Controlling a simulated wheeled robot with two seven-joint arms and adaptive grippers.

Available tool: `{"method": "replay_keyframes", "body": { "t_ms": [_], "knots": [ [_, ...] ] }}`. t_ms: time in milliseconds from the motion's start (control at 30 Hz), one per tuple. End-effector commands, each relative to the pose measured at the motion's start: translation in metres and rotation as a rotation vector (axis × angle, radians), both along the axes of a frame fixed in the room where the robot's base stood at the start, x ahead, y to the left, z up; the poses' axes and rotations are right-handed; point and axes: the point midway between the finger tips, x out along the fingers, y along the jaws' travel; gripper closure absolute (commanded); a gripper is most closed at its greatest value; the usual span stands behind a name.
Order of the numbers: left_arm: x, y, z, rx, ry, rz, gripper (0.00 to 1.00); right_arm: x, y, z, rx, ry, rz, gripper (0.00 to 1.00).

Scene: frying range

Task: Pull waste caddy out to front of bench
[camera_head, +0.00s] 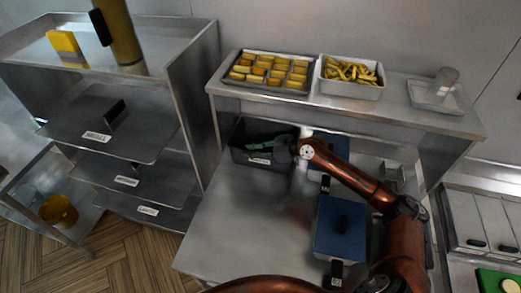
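A dark grey open bin (243,156), which looks like the waste caddy, stands at the back of the steel bench under the raised shelf. It has a white label on its front and something green inside. My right gripper (284,152) is at the bin's right end, overlapping its edge in the camera_head view. Its dark fingers are small and partly lost against the bin, so I cannot tell whether they touch or grip it. My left gripper is not in view; a copper arm link shows at the bottom edge.
A blue-lidded box (340,228) stands right of centre on the bench (235,225), with another blue lid (336,146) behind it. The bench in front of the bin is clear. Food trays (268,92) sit on the shelf above. A labelled rack (110,130) stands left.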

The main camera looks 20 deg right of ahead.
Motion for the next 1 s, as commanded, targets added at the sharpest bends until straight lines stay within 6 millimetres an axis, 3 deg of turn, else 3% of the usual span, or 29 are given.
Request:
{"method": "replay_keyframes", "body": {
  "t_ms": [200, 500, 833, 1000],
  "knots": [
    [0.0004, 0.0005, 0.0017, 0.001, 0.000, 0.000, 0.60, 0.0088, 0.0117, -0.0056, 0.001, 0.001, 0.001, 0.77],
    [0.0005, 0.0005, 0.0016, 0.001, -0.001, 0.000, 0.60, 0.0093, 0.0123, -0.0065, 0.000, 0.000, 0.000, 0.78],
    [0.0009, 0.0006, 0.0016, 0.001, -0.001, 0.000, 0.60, 0.0091, 0.0119, -0.0064, -0.001, 0.001, 0.000, 1.00],
    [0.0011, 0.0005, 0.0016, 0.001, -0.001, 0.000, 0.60, 0.0091, 0.0119, -0.0065, 0.000, 0.001, 0.000, 1.00]
  ]
}}
